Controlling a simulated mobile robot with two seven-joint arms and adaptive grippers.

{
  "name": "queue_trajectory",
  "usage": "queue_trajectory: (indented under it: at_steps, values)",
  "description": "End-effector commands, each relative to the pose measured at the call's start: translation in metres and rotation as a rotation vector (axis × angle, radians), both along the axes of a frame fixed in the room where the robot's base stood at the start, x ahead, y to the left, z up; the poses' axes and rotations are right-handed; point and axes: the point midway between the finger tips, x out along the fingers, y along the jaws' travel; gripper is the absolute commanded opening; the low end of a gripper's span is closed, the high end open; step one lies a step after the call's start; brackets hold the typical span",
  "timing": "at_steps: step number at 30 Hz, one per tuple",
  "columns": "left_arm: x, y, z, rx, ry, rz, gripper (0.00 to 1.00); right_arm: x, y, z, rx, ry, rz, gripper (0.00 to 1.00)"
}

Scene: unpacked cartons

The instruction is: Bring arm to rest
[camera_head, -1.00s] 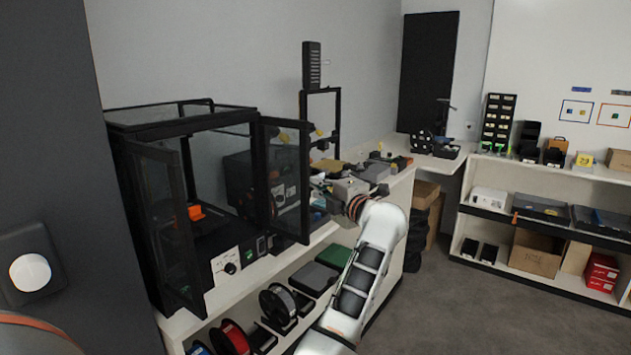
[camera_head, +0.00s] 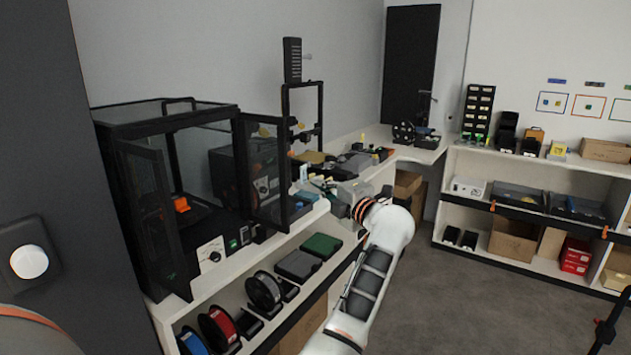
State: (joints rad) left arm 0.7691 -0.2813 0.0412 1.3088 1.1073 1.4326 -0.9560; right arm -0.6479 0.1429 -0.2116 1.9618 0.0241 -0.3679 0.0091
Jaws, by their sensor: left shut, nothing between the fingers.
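My right gripper is not in view.
A black-framed enclosure (camera_head: 168,112) with open glass doors stands left on the bench, an orange part (camera_head: 181,204) inside. Filament spools (camera_head: 264,291) and flat cases fill the shelf below. White shelving (camera_head: 478,160) stands at the right. The grey floor (camera_head: 450,310) between is mostly clear.

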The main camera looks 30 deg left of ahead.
Motion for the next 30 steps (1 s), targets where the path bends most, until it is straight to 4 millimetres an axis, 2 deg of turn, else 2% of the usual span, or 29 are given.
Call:
queue_trajectory:
  at_steps: [13,17,20,23,26,29,30]
  values:
    - [-0.004,0.000,-0.005,0.038,0.006,-0.001,0.00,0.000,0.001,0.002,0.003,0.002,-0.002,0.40]
    - [-0.016,0.005,-0.015,0.200,0.025,-0.022,0.00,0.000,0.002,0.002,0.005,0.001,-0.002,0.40]
    - [-0.028,0.000,-0.028,0.397,0.060,-0.077,0.00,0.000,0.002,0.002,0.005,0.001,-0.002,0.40]
    - [-0.039,-0.019,-0.047,0.601,0.112,-0.166,0.00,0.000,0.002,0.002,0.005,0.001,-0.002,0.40]
    - [-0.051,-0.046,-0.075,0.785,0.184,-0.282,0.00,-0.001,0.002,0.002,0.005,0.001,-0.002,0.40]
    - [-0.067,-0.079,-0.115,0.951,0.275,-0.421,0.00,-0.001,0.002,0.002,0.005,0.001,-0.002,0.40]
    - [-0.075,-0.093,-0.134,1.012,0.316,-0.482,0.00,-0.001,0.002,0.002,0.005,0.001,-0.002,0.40]
